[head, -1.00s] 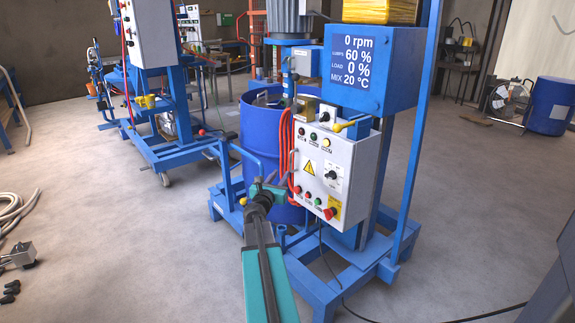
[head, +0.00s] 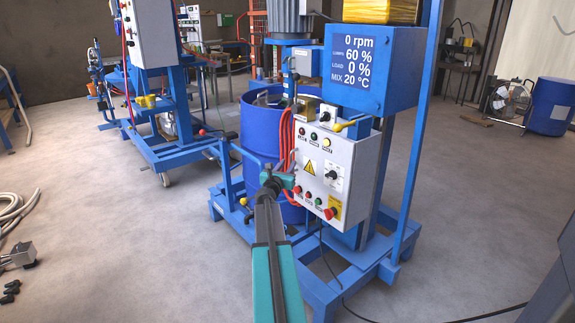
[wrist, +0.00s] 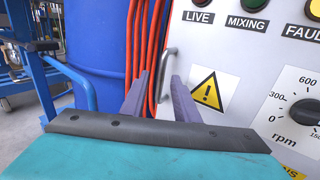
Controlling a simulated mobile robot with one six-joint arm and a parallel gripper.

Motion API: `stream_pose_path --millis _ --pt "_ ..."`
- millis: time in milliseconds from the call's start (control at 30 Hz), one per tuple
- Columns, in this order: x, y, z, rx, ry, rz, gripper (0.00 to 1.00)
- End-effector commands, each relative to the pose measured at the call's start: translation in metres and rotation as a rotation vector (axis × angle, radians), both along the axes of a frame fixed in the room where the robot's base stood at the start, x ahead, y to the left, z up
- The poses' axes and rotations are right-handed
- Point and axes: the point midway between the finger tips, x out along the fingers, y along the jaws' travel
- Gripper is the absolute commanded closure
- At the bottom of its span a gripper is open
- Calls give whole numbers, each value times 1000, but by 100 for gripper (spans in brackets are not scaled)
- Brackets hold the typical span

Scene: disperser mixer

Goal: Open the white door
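The white door (head: 317,180) is the front of a control box on the blue mixer, with a yellow warning sign, buttons and a dial. It appears closed. In the wrist view the door (wrist: 235,60) fills the right side. A grey bar handle (wrist: 165,75) stands upright near its left edge. My gripper (head: 289,167) is at the door's left edge in the head view. In the wrist view my gripper (wrist: 160,98) has its two fingers apart, with the handle showing between and beyond them. I cannot tell whether they touch it.
Red hoses (wrist: 140,50) hang just left of the door, in front of a blue drum (wrist: 92,50). A blue frame rail (wrist: 70,70) is at the left. The mixer's blue base (head: 310,275) sits below. Open floor (head: 130,250) lies to the left.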

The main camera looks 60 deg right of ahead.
Motion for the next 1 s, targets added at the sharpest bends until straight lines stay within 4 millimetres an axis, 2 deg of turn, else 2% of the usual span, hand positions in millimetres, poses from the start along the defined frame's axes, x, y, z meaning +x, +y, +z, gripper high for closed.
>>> stream_pose_path --millis 100,300,767,933,1000 --pt "4 -12 0 0 0 0 72" --pt "7 -25 0 0 0 -1 72" --pt "7 -29 0 0 0 -1 72" --pt "8 -29 0 0 0 0 99" --pt "8 -29 0 0 0 1 100"
